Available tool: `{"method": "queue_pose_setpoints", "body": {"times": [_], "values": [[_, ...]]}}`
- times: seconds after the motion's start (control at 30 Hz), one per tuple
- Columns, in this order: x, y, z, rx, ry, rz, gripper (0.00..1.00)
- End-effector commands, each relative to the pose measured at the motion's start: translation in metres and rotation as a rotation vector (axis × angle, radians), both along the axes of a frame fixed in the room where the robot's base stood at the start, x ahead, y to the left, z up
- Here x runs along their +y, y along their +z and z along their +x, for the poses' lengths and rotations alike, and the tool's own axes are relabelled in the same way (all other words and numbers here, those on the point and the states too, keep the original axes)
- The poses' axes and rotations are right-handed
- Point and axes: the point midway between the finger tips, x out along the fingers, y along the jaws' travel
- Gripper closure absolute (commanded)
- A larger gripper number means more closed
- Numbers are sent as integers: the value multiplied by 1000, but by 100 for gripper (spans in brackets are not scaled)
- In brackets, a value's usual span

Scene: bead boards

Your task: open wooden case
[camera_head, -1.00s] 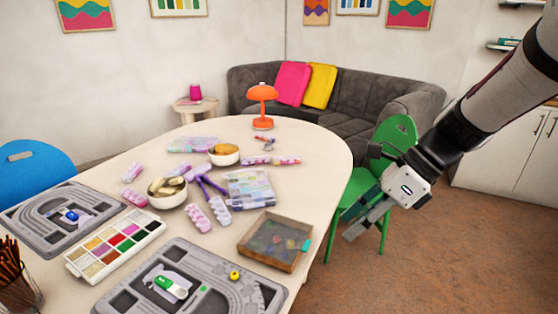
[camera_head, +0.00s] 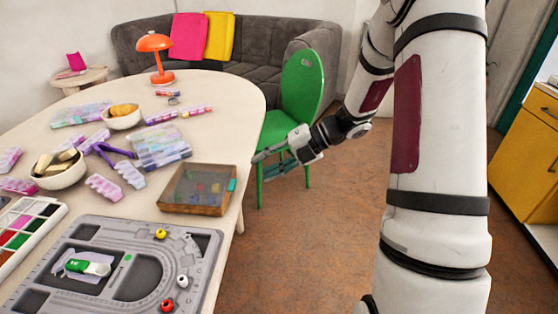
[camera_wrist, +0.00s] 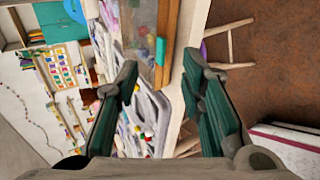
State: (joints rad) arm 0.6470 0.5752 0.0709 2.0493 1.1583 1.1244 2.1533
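The wooden case (camera_head: 192,209) lies flat near the right edge of the table, with a clear top and small coloured pieces inside. Its lid looks closed. A teal tab (camera_head: 232,185) sticks out on its right side. My gripper (camera_head: 261,165) is open and empty, beyond the table edge to the right of the case and apart from it. In the wrist view my fingers (camera_wrist: 161,72) are spread wide. The case's wooden side (camera_wrist: 168,30) and the teal tab (camera_wrist: 160,50) show near the top there, between the fingertips.
A grey bead board (camera_head: 205,245) lies in front of the case. Purple and clear bead boxes (camera_head: 162,148), a bowl (camera_head: 60,172) and an orange lamp (camera_head: 156,50) stand on the table. A green chair (camera_head: 300,90) stands behind my gripper. Open floor lies to the right.

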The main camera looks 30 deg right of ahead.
Motion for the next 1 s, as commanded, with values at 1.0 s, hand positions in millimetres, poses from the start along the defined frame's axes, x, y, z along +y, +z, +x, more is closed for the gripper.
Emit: {"method": "queue_pose_setpoints", "body": {"times": [1.0], "values": [[65,-45,32,0,1,-1,80]]}}
